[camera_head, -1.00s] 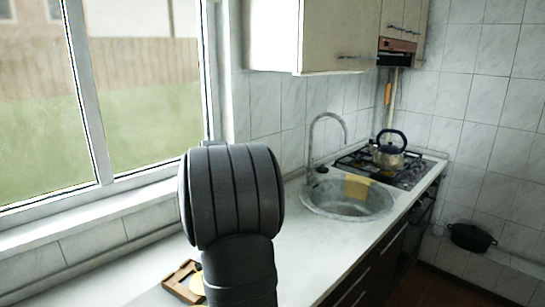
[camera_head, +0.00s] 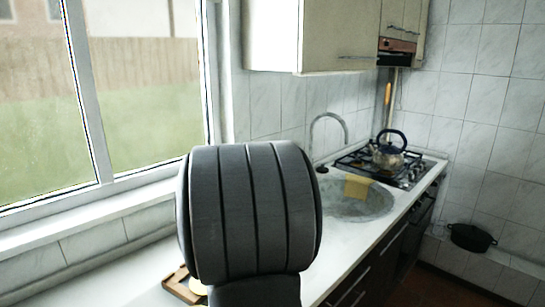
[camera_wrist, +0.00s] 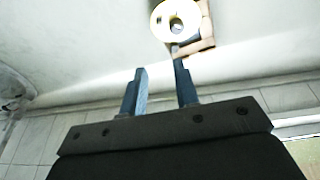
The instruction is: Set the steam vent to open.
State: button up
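A pale yellow round lid or pot top (camera_wrist: 190,33) shows at the top of the wrist view, with a grey knob (camera_wrist: 176,25) near its middle and a small dark mark beside it. I cannot make out the steam vent's setting. The yellow thing is in the head view (camera_head: 198,287) too, mostly hidden behind my arm. It sits by a wooden frame or stand (camera_wrist: 205,45) on the counter. My gripper (camera_wrist: 160,66) is open and empty, its two fingers apart, with the right fingertip close to the wooden frame in the picture. The gripper is hidden in the head view.
The white counter (camera_head: 140,285) runs along the window to a sink (camera_head: 365,205) with a tap and yellow cloth (camera_head: 357,187). A kettle (camera_head: 389,153) stands on the stove (camera_head: 415,173). A black pot (camera_head: 472,237) is low at the right. The wall cabinet (camera_head: 335,40) hangs above.

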jog(key=shift+f, duration=0.1)
jog(key=c, duration=0.4)
jog(key=w+a+f+m, duration=0.1)
jog(key=f, duration=0.1)
jog(key=w+a+f, duration=0.1)
jog(key=w+f, duration=0.1)
jog(key=f, duration=0.1)
jog(key=w+a+f+m, duration=0.1)
jog(key=w+a+f, duration=0.1)
jog(key=shift+w+a+f+m, duration=0.1)
jog(key=shift+f+m, duration=0.05)
jog(key=shift+m, duration=0.15)
grip_shut()
jog(key=x, duration=1)
jog(key=shift+w, duration=0.2)
jog(key=shift+s+t, duration=0.2)
jog(key=shift+t, duration=0.1)
jog(key=shift+s+d, duration=1.1)
jog(key=shift+s, duration=0.25)
